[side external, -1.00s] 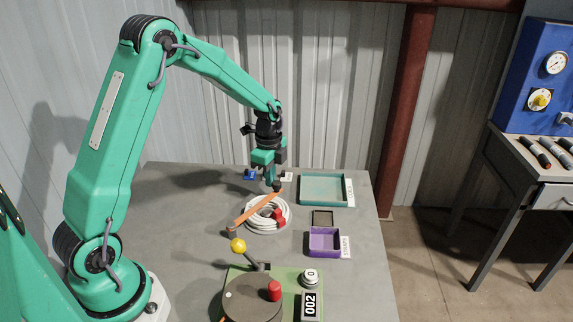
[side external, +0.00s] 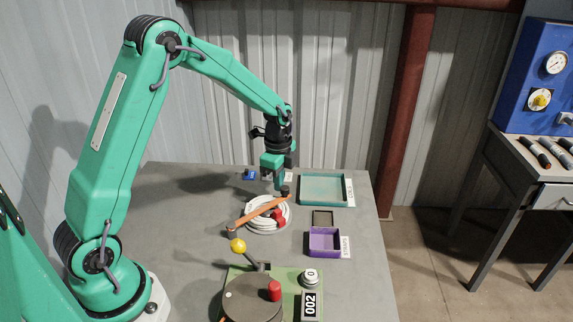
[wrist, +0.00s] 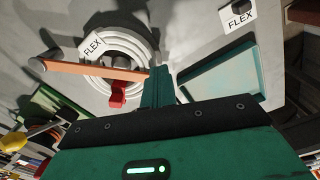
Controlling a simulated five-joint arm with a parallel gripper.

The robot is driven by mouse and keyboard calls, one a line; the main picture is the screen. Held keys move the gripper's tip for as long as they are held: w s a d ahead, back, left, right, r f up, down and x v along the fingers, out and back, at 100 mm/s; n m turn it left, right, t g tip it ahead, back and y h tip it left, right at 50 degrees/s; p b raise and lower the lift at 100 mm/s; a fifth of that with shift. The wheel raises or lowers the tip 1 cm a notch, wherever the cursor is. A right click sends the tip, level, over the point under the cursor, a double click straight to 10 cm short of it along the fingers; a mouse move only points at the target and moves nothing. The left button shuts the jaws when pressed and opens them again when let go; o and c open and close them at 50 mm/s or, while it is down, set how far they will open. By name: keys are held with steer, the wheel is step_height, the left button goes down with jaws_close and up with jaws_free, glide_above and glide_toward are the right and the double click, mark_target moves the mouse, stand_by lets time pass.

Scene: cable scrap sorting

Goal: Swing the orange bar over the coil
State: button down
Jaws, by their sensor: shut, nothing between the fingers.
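The orange bar (side external: 262,209) runs from a dark pivot post (side external: 231,231) at its near left end to a dark knob (side external: 285,191) at its far right end. It crosses over the white cable coil (side external: 250,223) in the side view. In the wrist view, the bar (wrist: 90,69) also lies across the coil (wrist: 128,36), with its far end at my fingers. My gripper (side external: 279,187) is shut and empty, its fingertips beside the knob end. Whether they touch the knob is unclear. The fingers (wrist: 158,86) hide that end in the wrist view.
A red piece (side external: 280,216) sits at the coil's right side. A yellow ball (side external: 238,245) on a lever and a green base unit (side external: 235,271) are in front.

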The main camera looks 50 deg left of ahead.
steer(key=shift+w+d, duration=0.1)
steer(key=shift+a, duration=0.55)
steer(key=shift+r, duration=0.15)
steer(key=shift+r, duration=2.85)
steer(key=shift+r, duration=0.1)
